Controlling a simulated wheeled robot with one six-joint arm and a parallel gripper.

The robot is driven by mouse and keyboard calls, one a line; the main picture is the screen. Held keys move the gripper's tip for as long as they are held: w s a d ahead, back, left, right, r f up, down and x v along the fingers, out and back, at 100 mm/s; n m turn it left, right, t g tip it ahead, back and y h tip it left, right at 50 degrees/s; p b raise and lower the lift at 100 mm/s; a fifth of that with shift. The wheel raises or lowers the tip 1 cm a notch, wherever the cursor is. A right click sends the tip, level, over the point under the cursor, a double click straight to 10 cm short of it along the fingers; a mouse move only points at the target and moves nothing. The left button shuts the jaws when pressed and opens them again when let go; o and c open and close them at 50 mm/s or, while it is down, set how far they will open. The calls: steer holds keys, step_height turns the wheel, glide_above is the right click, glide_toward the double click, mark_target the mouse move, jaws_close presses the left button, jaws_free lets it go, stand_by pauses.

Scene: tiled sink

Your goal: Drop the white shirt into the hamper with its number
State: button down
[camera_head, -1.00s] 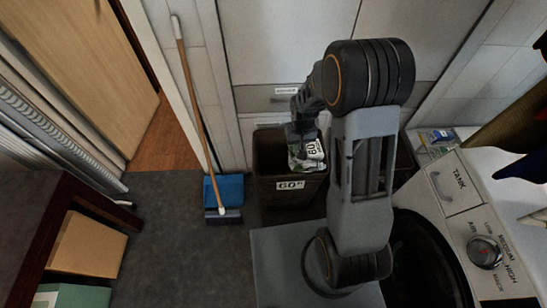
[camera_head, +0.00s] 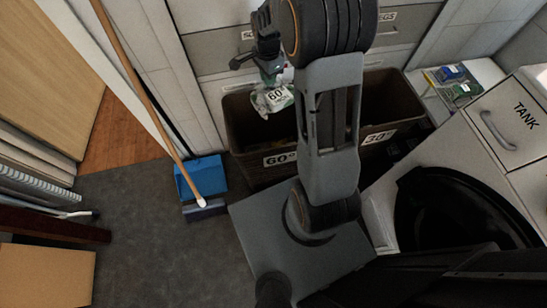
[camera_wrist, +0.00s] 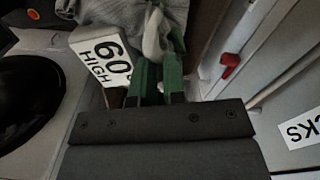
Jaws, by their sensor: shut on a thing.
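My gripper (camera_head: 270,76) is shut on the white shirt (camera_head: 282,104), which hangs as a small bunched cloth with a "60" tag. In the wrist view the green fingertips (camera_wrist: 160,80) hold whitish cloth (camera_wrist: 228,22), and the tag (camera_wrist: 104,60) reads "60 HIGH". In the head view the shirt shows over the back part of the brown hamper with the "60°" label (camera_head: 280,158). How high it hangs is hard to tell. The "30°" label (camera_head: 380,136) is to the right, partly behind my arm. My arm hides part of the hamper openings.
A broom (camera_head: 140,85) leans at the left, with a blue dustpan (camera_head: 201,177) on the floor. A white machine with a "TANK" drawer (camera_head: 512,128) stands at the right. Labelled drawers (camera_head: 395,33) are behind the hampers.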

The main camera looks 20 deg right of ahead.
mark_target(279, 80)
steer(key=d+f+m+b, duration=0.1)
steer(key=m+b, duration=0.1)
steer(key=f+m+b, duration=0.2)
steer(key=d+f+m+b, duration=0.1)
steer(key=b, duration=0.1)
steer(key=shift+w+d+f+m, duration=0.2)
steer(key=shift+d+f+m, duration=0.1)
steer(key=shift+m, duration=0.1)
steer(key=m+b, duration=0.1)
steer(key=d+f+m+b, duration=0.1)
steer(key=m+b, duration=0.1)
steer(key=shift+d, duration=0.2)
step_height(279, 80, down, 6)
steer(key=b, duration=0.5)
steer(key=shift+r, duration=0.15)
steer(key=c, duration=1.1)
jaws_free()
steer(key=shift+s, duration=0.1)
step_height(279, 80, up, 14)
steer(key=p, duration=0.5)
